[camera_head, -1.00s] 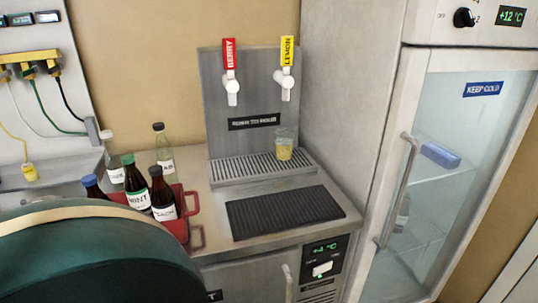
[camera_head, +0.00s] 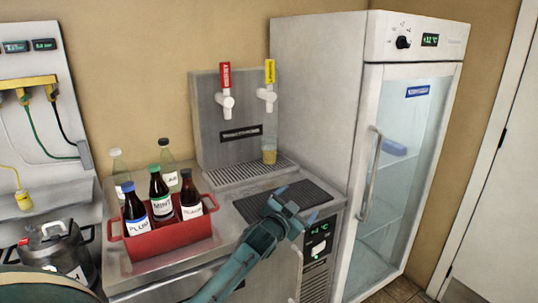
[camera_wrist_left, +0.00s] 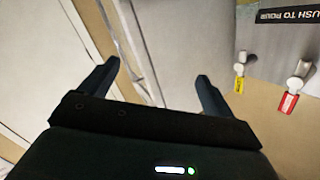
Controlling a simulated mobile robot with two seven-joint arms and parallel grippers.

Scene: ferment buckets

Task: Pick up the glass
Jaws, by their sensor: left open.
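My right gripper is not in view.
A red caddy (camera_head: 165,238) with several bottles stands left on the counter. The dispenser (camera_head: 232,125) with two taps rises behind the drip tray (camera_head: 225,174). The glass-door fridge (camera_head: 400,165) stands close on the right. The black mat (camera_head: 250,208) has no objects on it.

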